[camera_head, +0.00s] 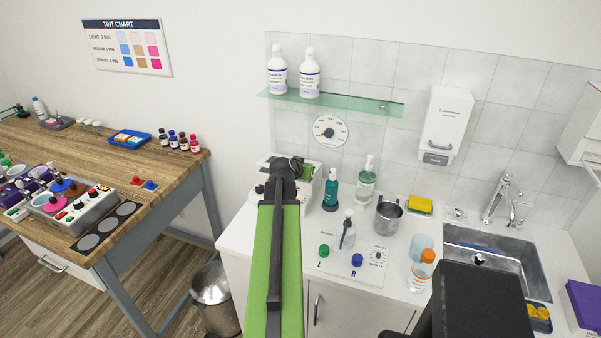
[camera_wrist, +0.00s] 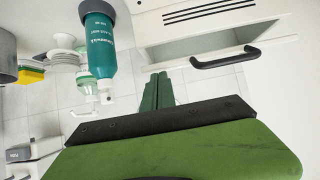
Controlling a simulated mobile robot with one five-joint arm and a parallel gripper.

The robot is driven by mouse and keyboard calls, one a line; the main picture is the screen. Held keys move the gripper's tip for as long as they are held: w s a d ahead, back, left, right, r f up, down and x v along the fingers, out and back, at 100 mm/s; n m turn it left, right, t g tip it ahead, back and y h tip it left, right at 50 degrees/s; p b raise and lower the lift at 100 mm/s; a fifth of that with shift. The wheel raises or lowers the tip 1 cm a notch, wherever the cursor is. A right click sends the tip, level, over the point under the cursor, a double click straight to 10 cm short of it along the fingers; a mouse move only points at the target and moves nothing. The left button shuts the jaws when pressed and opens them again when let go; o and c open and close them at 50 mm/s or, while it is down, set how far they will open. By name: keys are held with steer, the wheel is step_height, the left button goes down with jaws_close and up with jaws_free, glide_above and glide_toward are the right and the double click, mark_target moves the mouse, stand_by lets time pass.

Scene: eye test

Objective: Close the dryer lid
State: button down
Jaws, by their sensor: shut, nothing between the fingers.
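A white box-shaped appliance (camera_head: 308,188), which looks like the dryer, stands on the counter against the tiled wall, partly hidden behind my arm. In the wrist view, which is upside down, the appliance (camera_wrist: 205,12) has dark slots and a white panel with a black bar handle (camera_wrist: 225,58). A shaded gap shows between the panel and the slotted part, so the panel looks open. My gripper (camera_wrist: 159,76) is shut and empty, its green fingertips close to the panel's edge. I cannot tell whether they touch it. In the head view my wrist hides the fingertips.
A teal bottle (camera_head: 331,190) stands just right of the appliance; a clear pump bottle (camera_head: 366,180) and metal cup (camera_head: 388,216) stand further right. A glass shelf (camera_head: 350,103) with white bottles hangs above. A sink (camera_head: 490,262) is at the right.

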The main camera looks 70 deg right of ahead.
steer(key=shift+w+a+f+b, duration=0.1)
steer(key=shift+a+f+b, duration=0.15)
steer(key=shift+f+b, duration=0.55)
steer(key=shift+a+f+b, duration=0.25)
steer(key=shift+f+b, duration=0.3)
steer(key=shift+f, duration=0.3)
steer(key=shift+r, duration=0.1)
